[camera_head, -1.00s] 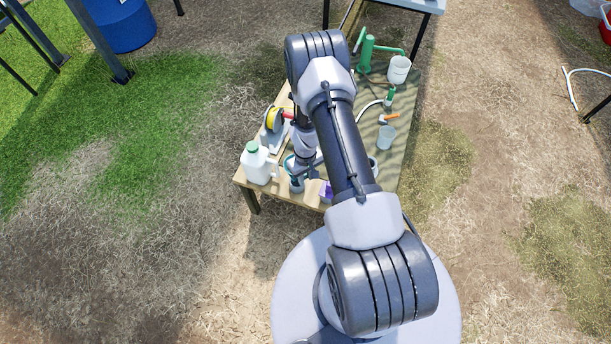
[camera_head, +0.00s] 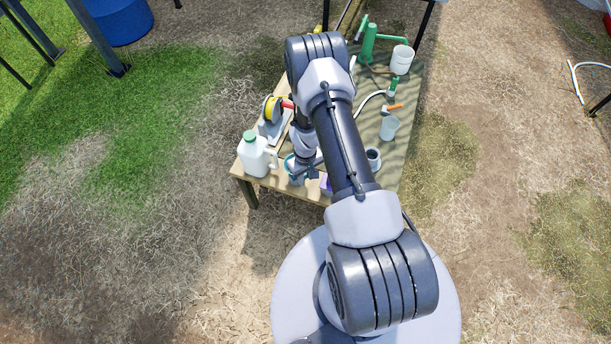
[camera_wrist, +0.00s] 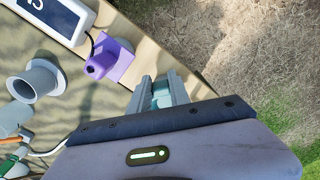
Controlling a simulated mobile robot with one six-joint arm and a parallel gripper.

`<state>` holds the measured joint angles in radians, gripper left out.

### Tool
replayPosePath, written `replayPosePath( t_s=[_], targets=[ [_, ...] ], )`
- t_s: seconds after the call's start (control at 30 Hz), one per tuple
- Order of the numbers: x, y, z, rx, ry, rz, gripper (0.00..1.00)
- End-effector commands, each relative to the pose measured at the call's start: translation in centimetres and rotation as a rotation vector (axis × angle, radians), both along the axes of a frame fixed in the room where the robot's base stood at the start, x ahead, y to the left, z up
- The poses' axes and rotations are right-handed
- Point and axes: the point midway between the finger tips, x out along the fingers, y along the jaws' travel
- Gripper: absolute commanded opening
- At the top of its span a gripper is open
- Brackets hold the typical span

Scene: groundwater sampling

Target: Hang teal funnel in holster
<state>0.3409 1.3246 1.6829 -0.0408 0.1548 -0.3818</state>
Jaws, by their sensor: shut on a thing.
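The teal funnel (camera_head: 290,164) shows as a teal rim beside my gripper at the near left of the wooden table in the head view. In the wrist view my gripper (camera_wrist: 162,92) is shut on a teal part (camera_wrist: 162,94) between its fingers. The rest of the funnel is hidden by the gripper. A grey flanged tube (camera_wrist: 36,82) stands on the table at the left of the wrist view; its open ring also shows in the head view (camera_head: 373,157). I cannot tell for sure whether it is the holster.
A purple block (camera_wrist: 112,62) and a white device (camera_wrist: 62,14) lie near the gripper. A white jug (camera_head: 256,156) stands at the table's left edge. A yellow reel (camera_head: 272,109), a clear cup (camera_head: 389,128) and a green pump (camera_head: 369,42) stand farther back.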

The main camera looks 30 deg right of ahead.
Motion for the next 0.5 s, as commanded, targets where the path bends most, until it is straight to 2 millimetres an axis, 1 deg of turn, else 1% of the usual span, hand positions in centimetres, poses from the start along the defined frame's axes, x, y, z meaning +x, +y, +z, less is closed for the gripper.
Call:
replayPosePath(
  t_s=[0.17, 0.5],
  targets=[
    [0.00, 0.00, -0.02, 0.000, 0.000, 0.000, 0.00],
    [0.00, 0.00, -0.71, 0.000, 0.000, 0.000, 0.00]
  ],
)
